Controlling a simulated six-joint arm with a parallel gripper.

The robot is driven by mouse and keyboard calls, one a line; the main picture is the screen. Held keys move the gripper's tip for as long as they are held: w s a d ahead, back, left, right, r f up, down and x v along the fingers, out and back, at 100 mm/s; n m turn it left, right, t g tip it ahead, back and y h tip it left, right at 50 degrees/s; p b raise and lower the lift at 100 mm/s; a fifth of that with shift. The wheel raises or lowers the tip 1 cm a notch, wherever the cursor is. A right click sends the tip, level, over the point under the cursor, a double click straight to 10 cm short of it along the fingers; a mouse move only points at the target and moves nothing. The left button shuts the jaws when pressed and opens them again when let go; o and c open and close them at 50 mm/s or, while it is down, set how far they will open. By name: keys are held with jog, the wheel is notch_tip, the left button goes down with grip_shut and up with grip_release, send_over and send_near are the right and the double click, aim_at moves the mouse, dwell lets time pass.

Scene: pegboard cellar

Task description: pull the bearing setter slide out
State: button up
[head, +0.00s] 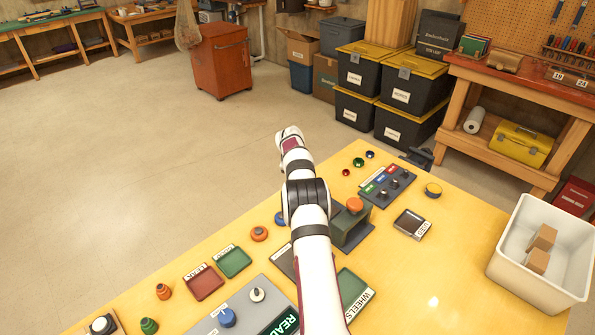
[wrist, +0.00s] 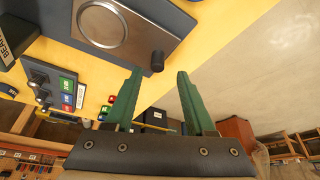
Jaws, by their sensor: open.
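A blue-grey device, which I take to be the bearing setter (wrist: 178,20), shows at the top of the wrist view, with a metal plate and a large round disc (wrist: 102,24). A short dark knob (wrist: 158,61) sticks out at its near right corner, probably the slide's handle. My gripper (wrist: 159,74) is open, with two green fingers. The knob appears between and just beyond the fingertips; no contact is visible. In the head view my arm hides the gripper, and I cannot make out the device clearly.
In the head view, a switch panel (head: 374,199), a green-grey box with an orange knob (head: 354,205) and a white bin with blocks (head: 502,268) stand on the yellow table (head: 455,225). Small trays and knobs lie left of my arm. Open floor lies beyond the table's edge.

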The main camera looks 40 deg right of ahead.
jog(key=v, duration=1.2)
jog(key=shift+a+r, duration=0.25)
jog(key=shift+r, duration=0.05)
jog(key=shift+s, duration=0.1)
jog(key=s+a+r+n+y, duration=0.1)
jog(key=s+a+r, duration=0.2)
jog(key=a, duration=0.6)
jog(key=s+a+r+n+y, duration=0.1)
jog(key=s+a+r, duration=0.25)
jog(key=a, duration=0.55)
jog(key=s+a+r+n+y, duration=0.15)
jog(key=s+a, duration=0.25)
jog(key=a, duration=0.5)
jog(key=s+a+f+n+g+y, duration=0.1)
jog(key=s+a, duration=0.6)
jog(key=s, duration=0.4)
jog(key=s+a+f+n+g+y, duration=0.1)
jog(key=s+a+f+n, duration=0.1)
jog(key=s+a, duration=0.6)
jog(key=s, duration=0.3)
jog(key=shift+s+f, duration=0.25)
jog(key=shift+f, duration=0.05)
